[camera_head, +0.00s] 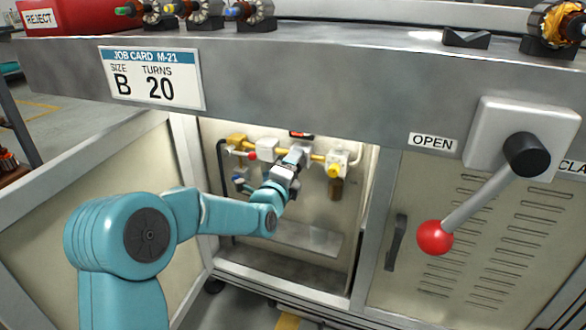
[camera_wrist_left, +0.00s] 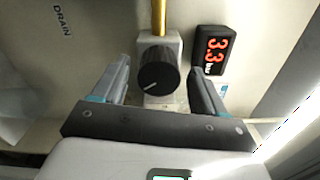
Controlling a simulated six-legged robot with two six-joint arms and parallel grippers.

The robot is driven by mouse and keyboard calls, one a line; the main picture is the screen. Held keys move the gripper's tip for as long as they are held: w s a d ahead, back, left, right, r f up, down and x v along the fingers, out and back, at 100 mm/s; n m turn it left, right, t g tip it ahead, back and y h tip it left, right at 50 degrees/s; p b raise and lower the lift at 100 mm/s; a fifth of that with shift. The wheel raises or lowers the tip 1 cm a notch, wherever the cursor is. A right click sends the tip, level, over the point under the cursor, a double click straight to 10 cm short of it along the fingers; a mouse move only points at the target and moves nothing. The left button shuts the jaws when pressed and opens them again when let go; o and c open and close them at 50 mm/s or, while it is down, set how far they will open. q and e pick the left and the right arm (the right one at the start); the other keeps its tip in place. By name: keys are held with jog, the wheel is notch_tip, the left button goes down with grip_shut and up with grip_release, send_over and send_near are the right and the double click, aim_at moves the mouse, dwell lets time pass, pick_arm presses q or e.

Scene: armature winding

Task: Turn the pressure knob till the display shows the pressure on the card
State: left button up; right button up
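The black pressure knob (camera_wrist_left: 157,68) has a pale pointer line and sits on a pale body under a yellow pipe in the left wrist view. A black display (camera_wrist_left: 212,50) with red digits is to its right, reading 3.3, turned sideways. My left gripper (camera_wrist_left: 158,80) is open, one finger on each side of the knob, with visible gaps. In the head view the left gripper (camera_head: 291,162) reaches into the open cabinet and hides the knob. The display (camera_head: 300,134) shows partly above it. My right gripper is out of view.
A job card (camera_head: 153,77) on the bench front reads M-21, size B, turns 20. A lever with a red ball (camera_head: 435,238) hangs at the right, beside an OPEN label (camera_head: 433,142).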

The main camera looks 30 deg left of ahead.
pick_arm(q)
jog(key=shift+s, duration=0.1)
jog(key=v, duration=1.6)
jog(key=shift+s+f, duration=0.1)
jog(key=shift+s, duration=0.05)
